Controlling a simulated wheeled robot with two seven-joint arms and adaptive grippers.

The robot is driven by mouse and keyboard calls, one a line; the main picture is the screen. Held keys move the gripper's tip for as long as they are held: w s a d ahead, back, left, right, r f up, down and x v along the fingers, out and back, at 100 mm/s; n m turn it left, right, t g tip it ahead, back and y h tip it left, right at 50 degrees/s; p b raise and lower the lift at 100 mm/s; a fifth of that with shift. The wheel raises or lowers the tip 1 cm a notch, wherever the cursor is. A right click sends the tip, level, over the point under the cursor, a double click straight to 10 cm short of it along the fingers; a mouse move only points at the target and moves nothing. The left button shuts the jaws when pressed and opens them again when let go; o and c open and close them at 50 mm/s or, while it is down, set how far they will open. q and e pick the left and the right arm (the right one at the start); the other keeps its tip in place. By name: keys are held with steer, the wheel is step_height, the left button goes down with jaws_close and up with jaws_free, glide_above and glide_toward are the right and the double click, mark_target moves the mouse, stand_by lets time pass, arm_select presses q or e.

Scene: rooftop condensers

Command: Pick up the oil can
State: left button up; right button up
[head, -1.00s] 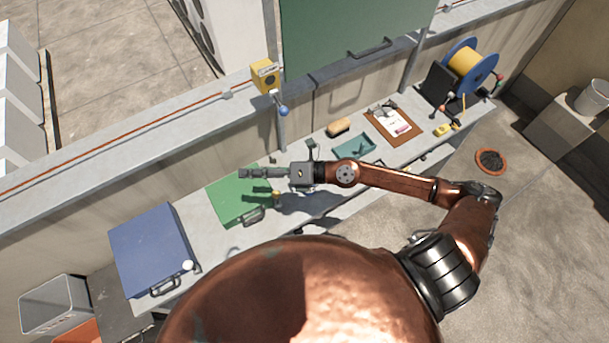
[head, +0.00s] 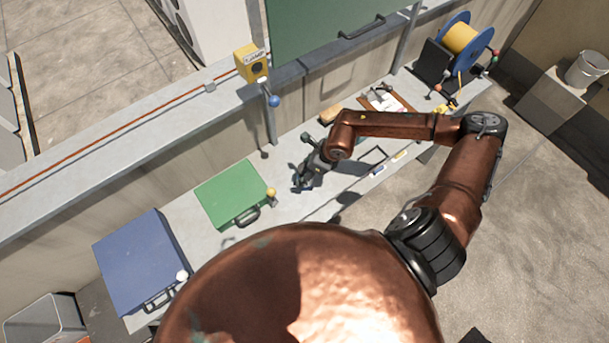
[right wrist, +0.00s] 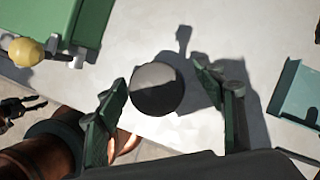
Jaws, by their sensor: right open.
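The oil can (right wrist: 156,88) shows in the right wrist view as a round, grey-topped dark shape seen from above, standing on the pale bench top. Its shadow falls beyond it. My right gripper (head: 301,184) is open and points down over the bench in the head view. In the right wrist view its two green fingers (right wrist: 158,80) stand apart, one on each side of the can. In the head view my gripper hides the can. My left gripper does not show in the head view.
A green case (head: 232,193) with a yellow knob (head: 271,191) lies left of my gripper, and a blue case (head: 142,258) farther left. A teal tray (right wrist: 300,92) is to the right. A clipboard (head: 388,102) and a cable reel (head: 462,40) stand farther right. A wall backs the bench.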

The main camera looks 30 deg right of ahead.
steer(key=x, duration=0.4)
steer(key=shift+w+a+f+p, duration=0.15)
steer(key=shift+a+p, duration=0.05)
steer(key=shift+p, duration=0.1)
steer(key=c, duration=1.6)
